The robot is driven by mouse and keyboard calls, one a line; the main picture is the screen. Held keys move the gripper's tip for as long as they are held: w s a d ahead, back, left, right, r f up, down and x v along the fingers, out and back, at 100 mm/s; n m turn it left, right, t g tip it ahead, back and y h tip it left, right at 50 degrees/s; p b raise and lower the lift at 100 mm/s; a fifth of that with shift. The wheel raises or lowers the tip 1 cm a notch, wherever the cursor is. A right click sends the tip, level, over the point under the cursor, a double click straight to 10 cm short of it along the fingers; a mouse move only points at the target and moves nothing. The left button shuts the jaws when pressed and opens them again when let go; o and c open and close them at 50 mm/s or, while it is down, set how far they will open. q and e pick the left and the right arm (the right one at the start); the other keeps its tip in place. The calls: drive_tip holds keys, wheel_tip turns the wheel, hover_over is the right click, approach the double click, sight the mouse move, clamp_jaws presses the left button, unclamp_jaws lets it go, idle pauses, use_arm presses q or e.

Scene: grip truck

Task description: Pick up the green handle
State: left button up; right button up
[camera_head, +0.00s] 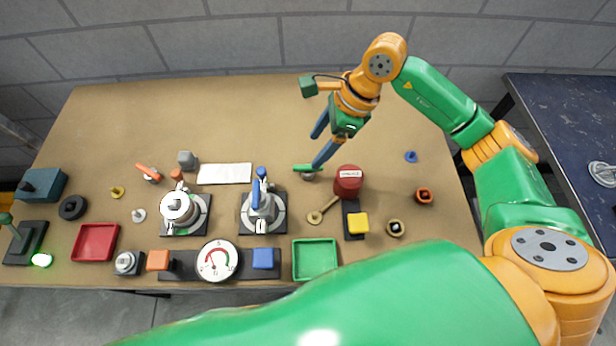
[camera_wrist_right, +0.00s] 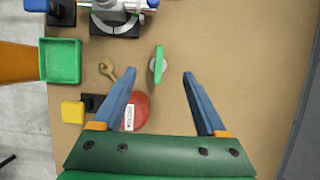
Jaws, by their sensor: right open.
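The green handle (camera_head: 302,167) is a short green bar on a round grey base, standing on the table right of centre in the head view. In the right wrist view the green handle (camera_wrist_right: 158,60) lies ahead, between the lines of the two fingers. My right gripper (camera_head: 317,149) is open with blue fingers apart, pointing down to the table. One fingertip appears close to the handle in the head view; I cannot tell whether it touches. In the right wrist view nothing is between the pads of my right gripper (camera_wrist_right: 159,76). My left gripper is out of view.
A blue-levered valve (camera_head: 262,205) stands to the left. The table's back is clear.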

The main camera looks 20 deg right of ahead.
sight(308, 166)
drive_tip(key=shift+w+f+b, duration=0.2)
drive_tip(key=shift+f+b, duration=0.2)
drive_tip(key=shift+f, duration=0.9)
drive_tip(key=p+x, duration=0.1)
drive_tip(key=x, duration=0.2)
drive_tip(key=p+x, duration=0.1)
drive_tip(key=x, duration=0.1)
drive_tip(key=shift+s+f+p, duration=0.2)
drive_tip(key=shift+s+p, duration=0.1)
drive_tip(key=shift+p, duration=0.05)
drive_tip(key=shift+w+a+f, duration=0.15)
drive_tip(key=shift+f, duration=0.3)
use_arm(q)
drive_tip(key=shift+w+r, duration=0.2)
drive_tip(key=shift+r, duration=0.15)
use_arm(e)
clamp_jaws()
